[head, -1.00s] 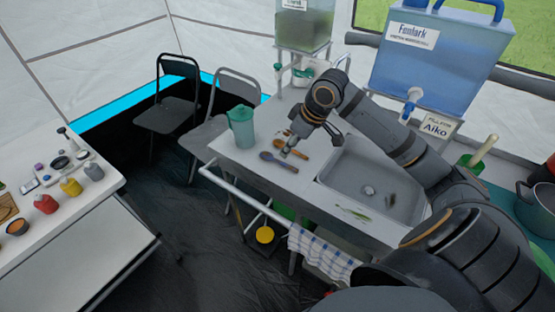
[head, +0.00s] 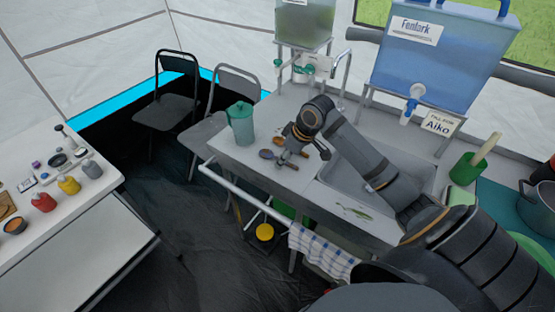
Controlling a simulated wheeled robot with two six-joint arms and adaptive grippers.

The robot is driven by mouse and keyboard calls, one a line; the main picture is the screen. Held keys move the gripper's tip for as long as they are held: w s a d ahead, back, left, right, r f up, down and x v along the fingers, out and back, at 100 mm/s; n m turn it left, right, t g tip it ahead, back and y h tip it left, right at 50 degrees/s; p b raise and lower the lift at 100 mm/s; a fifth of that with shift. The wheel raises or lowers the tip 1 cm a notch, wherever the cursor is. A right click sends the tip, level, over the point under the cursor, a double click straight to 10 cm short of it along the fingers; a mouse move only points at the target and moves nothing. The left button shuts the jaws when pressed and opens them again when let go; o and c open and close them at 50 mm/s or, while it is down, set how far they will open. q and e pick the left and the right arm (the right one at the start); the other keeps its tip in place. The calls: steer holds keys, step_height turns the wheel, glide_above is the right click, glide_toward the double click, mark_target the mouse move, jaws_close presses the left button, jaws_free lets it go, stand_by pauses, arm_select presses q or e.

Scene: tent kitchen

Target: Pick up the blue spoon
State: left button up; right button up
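The blue spoon (head: 266,154) lies on the white sink counter, its bowl toward the left and its handle pointing right. My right gripper (head: 284,160) is low over the counter at the spoon's handle. The fingers hide part of the handle, and I cannot tell whether they are around it or only above it, or whether they are open or shut. An orange-brown spoon (head: 279,141) lies just behind, partly covered by the gripper. My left gripper is not in view.
A teal pitcher (head: 241,124) stands left of the spoons. The sink basin (head: 335,175) is to the right, partly behind my arm. A towel rail (head: 245,203) runs along the counter front. A blue water tank (head: 440,60) stands behind.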

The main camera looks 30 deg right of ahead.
steer(key=shift+f, duration=0.15)
jaws_close()
stand_by(0.4)
